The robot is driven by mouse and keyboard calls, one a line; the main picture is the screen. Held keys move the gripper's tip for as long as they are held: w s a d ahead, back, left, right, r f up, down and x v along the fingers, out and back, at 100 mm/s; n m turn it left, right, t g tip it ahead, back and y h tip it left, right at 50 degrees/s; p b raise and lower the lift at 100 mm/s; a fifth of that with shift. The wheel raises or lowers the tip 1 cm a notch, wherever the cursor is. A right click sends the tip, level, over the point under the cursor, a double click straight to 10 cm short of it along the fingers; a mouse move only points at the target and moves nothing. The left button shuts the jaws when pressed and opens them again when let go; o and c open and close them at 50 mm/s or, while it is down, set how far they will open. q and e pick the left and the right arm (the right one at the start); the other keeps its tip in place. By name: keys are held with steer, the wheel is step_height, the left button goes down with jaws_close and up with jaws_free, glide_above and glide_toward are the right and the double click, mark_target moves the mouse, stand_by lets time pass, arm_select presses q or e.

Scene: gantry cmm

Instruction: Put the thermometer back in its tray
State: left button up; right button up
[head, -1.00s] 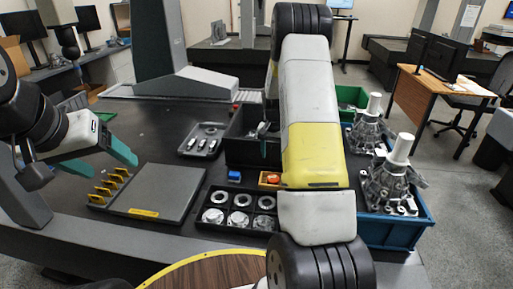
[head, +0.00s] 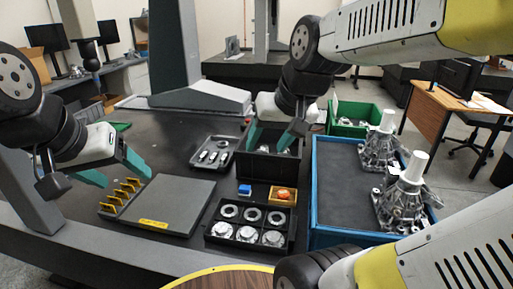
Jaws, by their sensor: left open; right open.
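I cannot tell for sure which thing is the thermometer. A small blue item (head: 244,190) lies on the dark table. Beside it an orange-red item (head: 284,195) sits in a small wooden tray (head: 273,201). A grey tray (head: 230,145) further back holds several small silver pieces. My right gripper (head: 273,144) is open, pointing down over the black bin (head: 262,171), its fingers apart; it partly hides the bin's contents. My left gripper (head: 123,176) is open above the left edge of the grey plate, near the yellow clips, holding nothing.
A grey plate (head: 170,200) with yellow clips (head: 119,193) lies at the left. A black tray (head: 210,240) of metal rings and discs is at the front. A blue crate (head: 313,200) with metal castings (head: 405,195) stands right; a green bin (head: 345,112) is behind. A machine column (head: 175,55) rises at the back.

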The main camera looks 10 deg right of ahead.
steer(key=shift+n+t, duration=0.3)
steer(key=shift+n, duration=0.2)
steer(key=s, duration=0.2)
steer(key=s+a, duration=0.1)
steer(key=s, duration=0.1)
steer(key=shift+s+a+f, duration=0.1)
steer(key=shift+s, duration=0.2)
stand_by(0.5)
